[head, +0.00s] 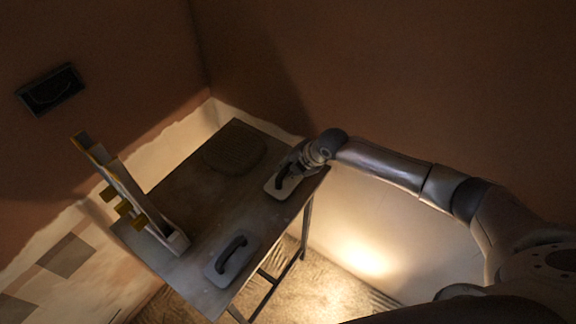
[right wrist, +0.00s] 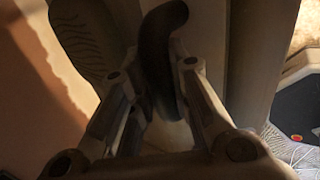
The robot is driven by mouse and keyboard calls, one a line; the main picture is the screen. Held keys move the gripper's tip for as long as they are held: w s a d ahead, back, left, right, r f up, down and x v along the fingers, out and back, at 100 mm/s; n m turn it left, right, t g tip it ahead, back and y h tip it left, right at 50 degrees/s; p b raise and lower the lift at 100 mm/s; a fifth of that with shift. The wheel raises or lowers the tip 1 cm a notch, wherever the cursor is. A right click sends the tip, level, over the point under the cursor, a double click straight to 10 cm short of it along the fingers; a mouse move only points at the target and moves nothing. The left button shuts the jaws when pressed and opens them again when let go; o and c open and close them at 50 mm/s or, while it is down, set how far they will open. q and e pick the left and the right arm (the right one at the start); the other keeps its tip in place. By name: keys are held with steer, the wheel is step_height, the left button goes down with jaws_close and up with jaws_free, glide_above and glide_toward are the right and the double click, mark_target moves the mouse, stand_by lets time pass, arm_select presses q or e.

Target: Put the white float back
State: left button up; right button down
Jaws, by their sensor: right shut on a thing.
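A white float (head: 284,188) with a dark handle is at the table's far right edge. My right gripper (head: 304,160) is over it, shut on its handle. In the right wrist view the dark curved handle (right wrist: 162,45) stands between the fingers of the right gripper (right wrist: 160,95). I cannot tell whether the float's plate touches the table (head: 180,187). A second, greyer float (head: 221,267) with a dark handle lies near the table's front corner. My left gripper is not in view.
An upright stand (head: 128,190) with yellow blocks on its side rises from the table's left side. A rounded, ridged patch (head: 235,152) lies at the back of the table. The middle of the table is clear. A dark framed box (head: 50,90) is on the left wall.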

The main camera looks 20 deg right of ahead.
steer(key=shift+f+b, duration=0.35)
steer(key=shift+f, duration=0.25)
stand_by(0.3)
steer(key=c, duration=1.3)
jaws_free()
steer(key=shift+p+v, duration=1)
steer(key=shift+p, duration=0.1)
steer(key=p+v, duration=0.5)
steer(key=v, duration=0.1)
